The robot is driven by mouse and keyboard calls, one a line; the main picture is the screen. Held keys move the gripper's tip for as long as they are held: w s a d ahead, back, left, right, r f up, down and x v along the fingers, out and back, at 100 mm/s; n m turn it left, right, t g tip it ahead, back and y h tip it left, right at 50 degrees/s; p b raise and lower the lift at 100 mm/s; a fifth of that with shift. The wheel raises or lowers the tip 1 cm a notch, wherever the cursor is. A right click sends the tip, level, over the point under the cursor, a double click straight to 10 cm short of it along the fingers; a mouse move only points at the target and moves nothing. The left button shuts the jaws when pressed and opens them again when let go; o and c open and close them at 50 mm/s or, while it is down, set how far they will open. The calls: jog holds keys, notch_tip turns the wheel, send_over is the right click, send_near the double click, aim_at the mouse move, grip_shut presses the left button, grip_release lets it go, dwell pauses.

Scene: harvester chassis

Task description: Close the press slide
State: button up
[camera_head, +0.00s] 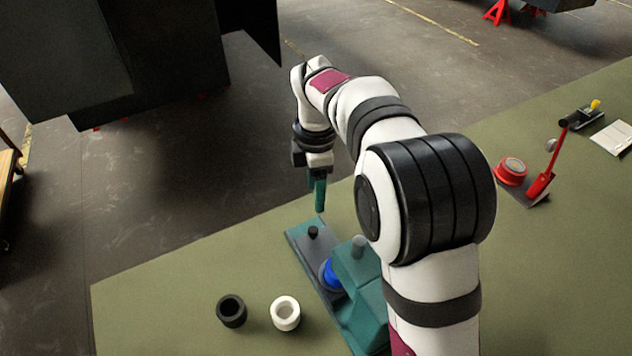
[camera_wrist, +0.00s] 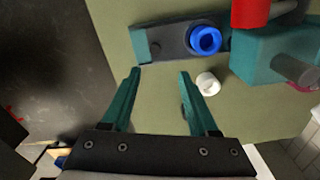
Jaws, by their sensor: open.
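The teal press (camera_head: 360,290) stands on the green table, partly hidden behind my arm in the head view. A blue ring-shaped part (camera_head: 327,274) sits on the slide close to the press body. My gripper (camera_head: 320,208) is open and empty, above and beyond the slide's outer end.
A black ring (camera_head: 231,310) and a white ring (camera_head: 285,313) lie on the table left of the press. A red cylinder (camera_wrist: 262,12) shows beside the press in the wrist view. A red-handled tool (camera_head: 545,180) stands far right. The table edge runs close to the slide's end.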

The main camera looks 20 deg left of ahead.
aim_at(324, 260)
jog(key=shift+r, duration=0.8)
jog(key=shift+c, duration=0.2)
jog(key=a+f+m+h, duration=0.1)
jog(key=a+f+m, duration=0.1)
jog(key=m, duration=0.1)
jog(key=s+a+f+m+h, duration=0.1)
jog(key=f+m, duration=0.2)
jog(key=s+a+f+m+g+h, duration=0.1)
jog(key=a+f+m+h, duration=0.1)
jog(key=f+m, duration=0.1)
jog(key=shift+a+f, duration=0.15)
jog(key=shift+a, duration=0.2)
grip_shut()
jog(key=x, duration=0.9)
jog(key=shift+d+f, duration=0.25)
jog(key=shift+f, duration=0.1)
jog(key=d, duration=0.2)
jog(key=shift+s+d+r, duration=0.15)
jog(key=shift+s+d, duration=0.15)
jog(key=shift+s, duration=0.1)
jog(key=shift+s+d, duration=0.15)
jog(key=shift+d, duration=0.4)
jog(key=shift+d, duration=0.1)
